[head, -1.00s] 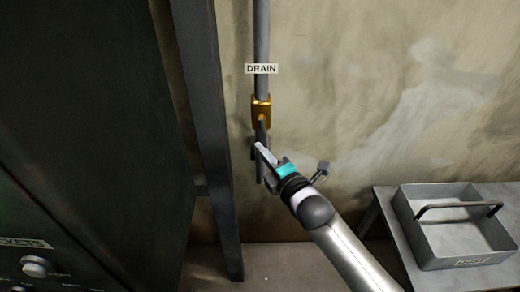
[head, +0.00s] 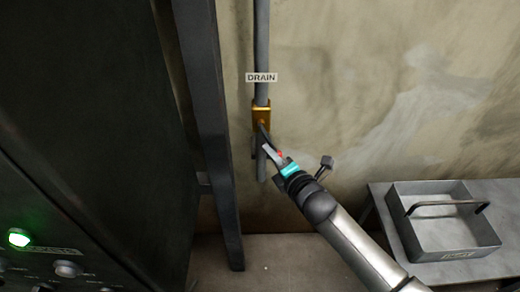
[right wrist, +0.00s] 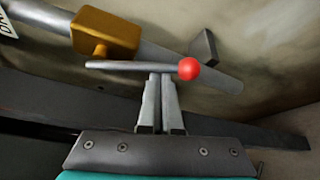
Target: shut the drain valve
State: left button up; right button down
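The drain valve (head: 261,114) is a brass-coloured block on a vertical grey pipe, below a DRAIN label (head: 261,77). Its grey lever (right wrist: 130,66) ends in a red ball (right wrist: 188,68). In the head view the lever slants down and to the right, a little off the pipe's line, with the red ball (head: 280,154) just showing. My right gripper (head: 265,151) is at the lever. In the right wrist view its fingers (right wrist: 161,78) are together, with tips against the lever's side near the ball; they do not straddle it. My left gripper is out of view.
A dark cabinet (head: 80,120) with a lit green lamp (head: 19,237) stands at the left. A dark upright post (head: 207,130) is just left of the pipe. A grey tray (head: 403,222) with a handle rests on a low bench (head: 378,205) at the right.

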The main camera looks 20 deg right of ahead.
pick_arm(q)
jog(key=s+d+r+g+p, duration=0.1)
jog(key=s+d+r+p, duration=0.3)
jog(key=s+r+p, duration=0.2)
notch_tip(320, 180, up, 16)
jog(key=p, duration=1.5)
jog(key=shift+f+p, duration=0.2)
jog(key=shift+p, duration=0.15)
pick_arm(e)
jog(key=s+d+r+n+g+h, duration=0.1)
jog(key=d+r+n+g+h, duration=0.2)
jog(key=r+n+h, duration=0.3)
jog(key=shift+s+d+r+n+g, duration=0.15)
jog(key=shift+d+r+n+g, duration=0.2)
jog(key=shift+d+n, duration=0.9)
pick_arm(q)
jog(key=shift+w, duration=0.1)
pick_arm(e)
jog(key=shift+a+n, duration=0.4)
jog(key=shift+n, duration=0.05)
jog(key=shift+f, duration=0.15)
